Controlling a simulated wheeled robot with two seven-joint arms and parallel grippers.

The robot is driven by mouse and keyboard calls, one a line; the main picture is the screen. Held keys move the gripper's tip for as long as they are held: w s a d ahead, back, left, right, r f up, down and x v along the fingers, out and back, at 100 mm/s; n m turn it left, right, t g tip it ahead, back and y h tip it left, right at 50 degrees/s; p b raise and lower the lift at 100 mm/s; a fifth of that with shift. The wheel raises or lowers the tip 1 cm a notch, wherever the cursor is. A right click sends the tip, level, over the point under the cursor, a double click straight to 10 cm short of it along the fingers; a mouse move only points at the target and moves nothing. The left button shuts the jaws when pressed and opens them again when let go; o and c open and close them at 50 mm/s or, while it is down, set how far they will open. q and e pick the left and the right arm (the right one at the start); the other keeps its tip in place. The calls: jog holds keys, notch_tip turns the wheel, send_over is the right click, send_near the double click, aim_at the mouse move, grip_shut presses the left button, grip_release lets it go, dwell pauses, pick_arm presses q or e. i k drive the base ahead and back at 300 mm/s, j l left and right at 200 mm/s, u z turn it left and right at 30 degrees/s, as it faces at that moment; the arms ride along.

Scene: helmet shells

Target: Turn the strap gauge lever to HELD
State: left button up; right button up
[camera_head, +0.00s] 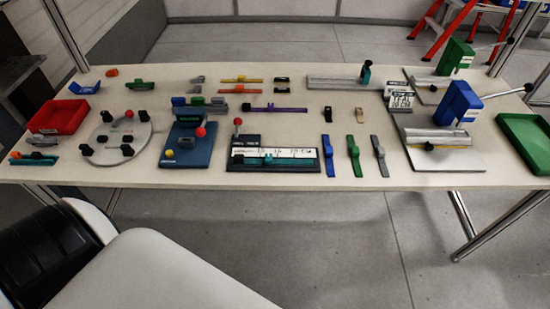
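A dark base with a white printed strip and a teal bar (275,164) lies near the front middle of the table; it looks like the strap gauge. A short lever with a red knob (238,122) stands up at its left end. The printing is too small to read, so I cannot tell which mark the lever is at. A blue fixture (186,146) beside it on the left also has a red knob (200,132), and a yellow ball at its front left.
Green, blue and grey straps (353,155) lie right of the gauge. A purple bar (274,108) lies behind it. A round grey plate with black blocks (116,142) and a red tray (60,116) are left. Blue (458,104) and green presses and a green tray (526,140) stand right.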

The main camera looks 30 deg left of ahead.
aim_at(237, 121)
jog(key=u, duration=1.3)
